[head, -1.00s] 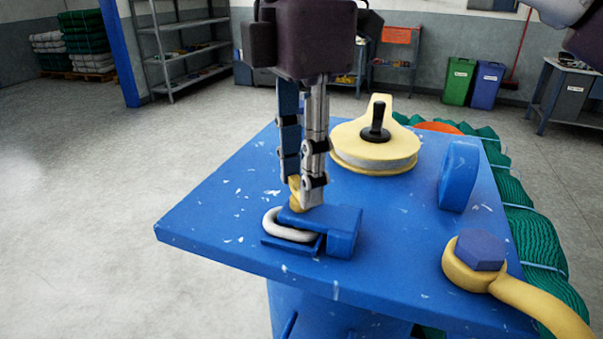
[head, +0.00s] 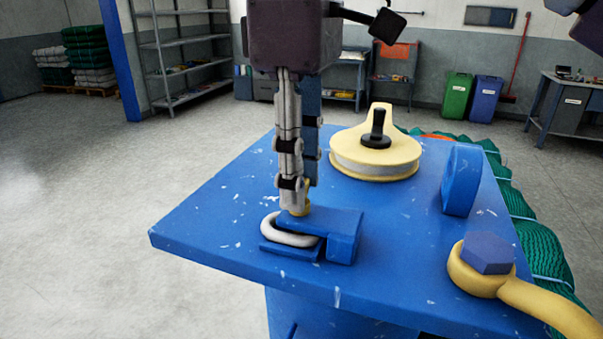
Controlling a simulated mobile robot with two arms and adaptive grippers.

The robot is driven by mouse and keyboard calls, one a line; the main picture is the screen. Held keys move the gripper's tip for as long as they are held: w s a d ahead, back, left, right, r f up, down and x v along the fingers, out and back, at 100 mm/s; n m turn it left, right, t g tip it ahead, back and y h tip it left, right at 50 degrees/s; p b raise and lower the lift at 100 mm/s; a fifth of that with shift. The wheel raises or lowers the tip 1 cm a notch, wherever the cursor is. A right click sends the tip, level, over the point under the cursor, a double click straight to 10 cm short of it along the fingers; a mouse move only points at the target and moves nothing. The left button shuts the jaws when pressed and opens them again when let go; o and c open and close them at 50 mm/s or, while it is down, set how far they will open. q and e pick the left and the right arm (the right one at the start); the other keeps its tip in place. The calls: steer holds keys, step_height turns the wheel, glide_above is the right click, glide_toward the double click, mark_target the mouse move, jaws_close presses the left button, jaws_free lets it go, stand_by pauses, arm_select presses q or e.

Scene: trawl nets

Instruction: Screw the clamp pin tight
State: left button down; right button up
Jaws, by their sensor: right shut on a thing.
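My right gripper (head: 298,186) points straight down from above and is shut on the pin. A pale metal link (head: 272,230) lies in the clamp, beside the base of the pin. Whether the pin is fully seated cannot be seen.
A yellow block with a black handle (head: 377,140) stands behind on the blue table (head: 215,215). A blue upright plate (head: 460,180) and a yellow ring with a blue hex bolt (head: 487,253) are to the right. Green netting (head: 535,245) lies along the right edge. The table's left part is clear.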

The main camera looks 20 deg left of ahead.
steer(key=shift+r+m, duration=0.1)
steer(key=shift+m, duration=0.2)
steer(key=o, duration=1.2)
steer(key=shift+a, duration=0.1)
steer(key=shift+c, duration=0.2)
